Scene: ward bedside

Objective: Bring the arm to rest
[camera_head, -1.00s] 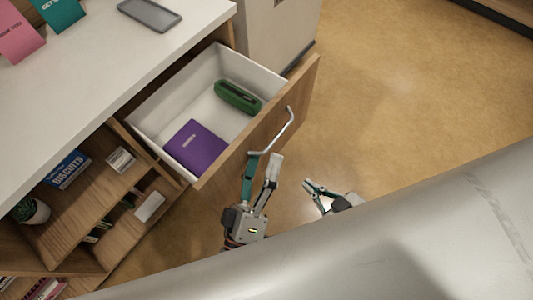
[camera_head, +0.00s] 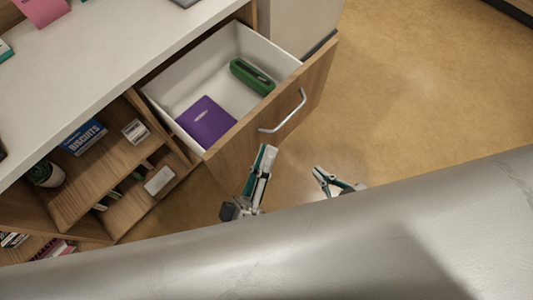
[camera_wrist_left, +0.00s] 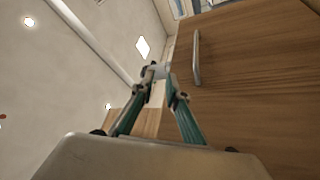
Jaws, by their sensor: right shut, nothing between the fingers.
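My left gripper (camera_head: 262,158) hangs in front of the open drawer's wooden front (camera_head: 235,150), below the metal handle (camera_head: 283,111) and apart from it. In the left wrist view its fingers (camera_wrist_left: 158,74) converge at the tips, with nothing seen held. The handle shows there too (camera_wrist_left: 196,58), ahead and to the right of the fingertips. My right gripper (camera_head: 322,178) is to the right, over the floor, shut and empty. Its arm is mostly hidden behind the large grey surface in the foreground.
The open drawer holds a purple book (camera_head: 207,122) and a green case (camera_head: 252,76). An open shelf unit with a blue biscuit box (camera_head: 84,137) and a potted plant (camera_head: 45,174) stands at left under the white top (camera_head: 90,70). The floor at right (camera_head: 430,90) is clear.

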